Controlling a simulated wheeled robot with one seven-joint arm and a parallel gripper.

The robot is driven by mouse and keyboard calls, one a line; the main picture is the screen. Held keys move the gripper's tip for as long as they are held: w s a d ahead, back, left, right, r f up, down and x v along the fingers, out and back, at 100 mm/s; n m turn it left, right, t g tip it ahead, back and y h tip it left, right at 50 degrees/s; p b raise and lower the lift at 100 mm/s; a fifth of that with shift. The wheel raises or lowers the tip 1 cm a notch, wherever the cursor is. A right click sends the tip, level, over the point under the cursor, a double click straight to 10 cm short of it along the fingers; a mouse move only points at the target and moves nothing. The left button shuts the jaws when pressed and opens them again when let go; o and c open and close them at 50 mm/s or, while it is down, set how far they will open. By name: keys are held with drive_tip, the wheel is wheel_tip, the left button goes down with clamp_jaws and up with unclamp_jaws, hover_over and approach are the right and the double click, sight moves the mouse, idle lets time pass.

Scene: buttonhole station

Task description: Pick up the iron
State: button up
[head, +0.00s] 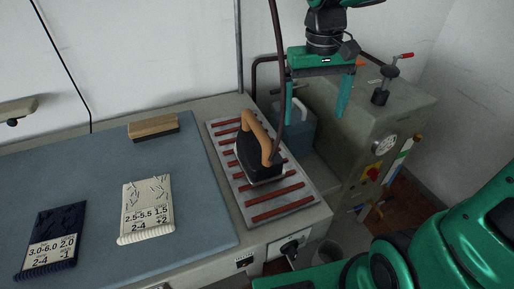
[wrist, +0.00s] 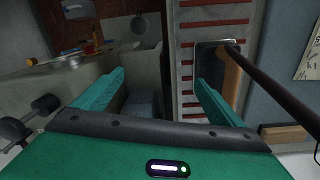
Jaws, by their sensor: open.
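The iron (head: 259,153) has a dark body and a tan handle. It stands on a metal rest with red strips (head: 286,208) at the right end of the table. A dark cord rises from its end. My gripper (head: 317,100) is open and empty, above and to the right of the iron, over the blue-grey container. In the wrist view the iron (wrist: 230,75) is right of centre, partly hidden by my right finger, with its cord running to the lower right. My gripper (wrist: 160,85) has its fingers apart, with nothing between them touching.
A blue-grey container (head: 292,131) with a pale handle stands right of the rest. A grey machine (head: 375,120) with a gauge and red-tipped lever is farther right. A wooden-backed brush (head: 153,127) and two labelled packets, cream (head: 147,212) and navy (head: 50,240), lie on the blue mat (head: 95,175).

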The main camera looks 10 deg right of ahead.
sight(255, 120)
drive_tip(key=w+a+n, duration=0.1)
drive_tip(key=a, duration=0.3)
drive_tip(key=w+a, duration=0.1)
drive_tip(key=a, duration=0.3)
drive_tip(key=w+a+r+n, duration=0.1)
drive_tip(key=a, duration=0.4)
drive_tip(key=shift+w+r+n+y, duration=0.1)
drive_tip(key=shift+w+n+y, duration=0.05)
drive_tip(key=shift+n+y, duration=0.15)
drive_tip(key=f, duration=0.4)
drive_tip(key=shift+a+f, duration=0.15)
drive_tip(key=shift+a, duration=0.05)
drive_tip(key=shift+w+f, duration=0.1)
drive_tip(key=shift+f, duration=3.05)
drive_tip(key=shift+c, duration=0.6)
drive_tip(key=shift+a+r, duration=0.1)
drive_tip(key=c, duration=1.5)
